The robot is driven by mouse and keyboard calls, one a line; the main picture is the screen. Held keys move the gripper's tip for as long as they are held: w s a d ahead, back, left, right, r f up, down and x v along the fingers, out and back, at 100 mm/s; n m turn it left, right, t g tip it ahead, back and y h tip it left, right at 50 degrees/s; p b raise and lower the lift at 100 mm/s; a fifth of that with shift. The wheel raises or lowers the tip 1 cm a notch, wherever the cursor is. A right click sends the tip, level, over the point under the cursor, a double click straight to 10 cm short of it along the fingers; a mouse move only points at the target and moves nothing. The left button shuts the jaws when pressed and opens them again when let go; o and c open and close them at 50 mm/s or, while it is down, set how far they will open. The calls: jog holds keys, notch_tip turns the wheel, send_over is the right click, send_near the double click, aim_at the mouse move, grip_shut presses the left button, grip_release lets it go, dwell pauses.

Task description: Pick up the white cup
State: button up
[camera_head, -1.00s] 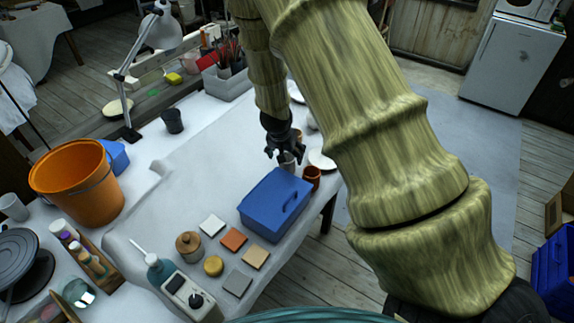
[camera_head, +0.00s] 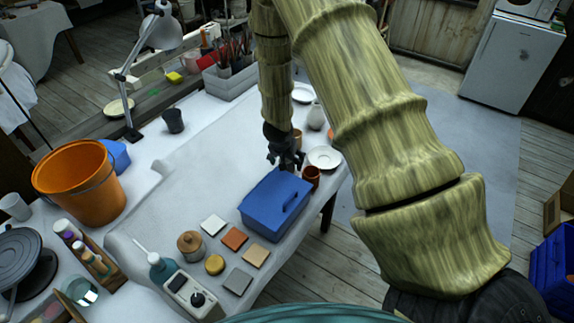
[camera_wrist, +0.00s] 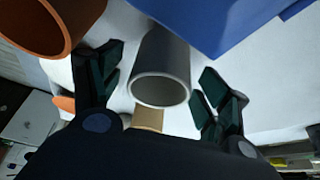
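The fingers are apart, with a visible gap on each side of the cup. In the head view my gripper (camera_head: 285,163) is low over the table, just behind the blue box; the cup there is hidden by it.
The blue box (camera_head: 275,205) is close in front of my gripper, and a red-brown cup (camera_head: 311,178) stands to its right. A white saucer (camera_head: 324,158) and a pale vase (camera_head: 316,116) are behind. The table's right edge is near. Clear cloth (camera_head: 205,155) lies left.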

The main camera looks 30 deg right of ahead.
jog(key=c, duration=0.9)
jog(key=shift+c, duration=0.2)
jog(key=shift+r, duration=0.15)
